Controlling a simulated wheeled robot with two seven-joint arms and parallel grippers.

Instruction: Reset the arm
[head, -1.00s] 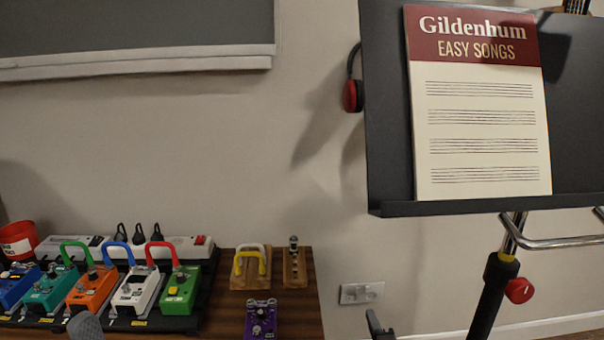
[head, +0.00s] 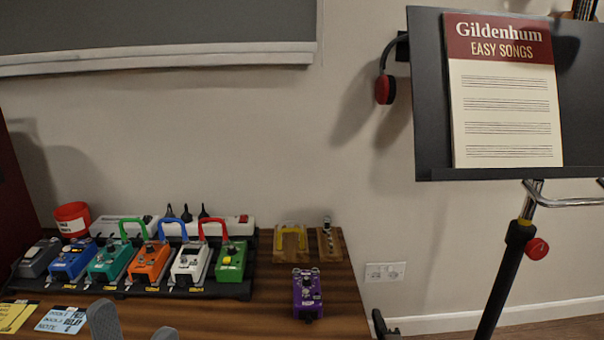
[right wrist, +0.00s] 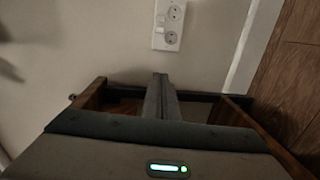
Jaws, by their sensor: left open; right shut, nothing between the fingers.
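My left gripper (head: 134,325) is open at the bottom edge of the head view, its two grey fingertips apart, in front of the pedalboard (head: 130,288). I see nothing between its fingers. My right gripper (right wrist: 163,98) is shut and empty in the right wrist view, its fingers pressed together and pointing toward the wall. The rest of both arms is out of the head view.
The pedalboard carries several coloured pedals with patch cables. A purple pedal (head: 307,295) stands alone near the table's right edge. Behind it are two small wooden boards (head: 291,256). A music stand (head: 434,120) with a songbook (head: 505,100) is at right. A wall socket (head: 384,272) is beyond the table.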

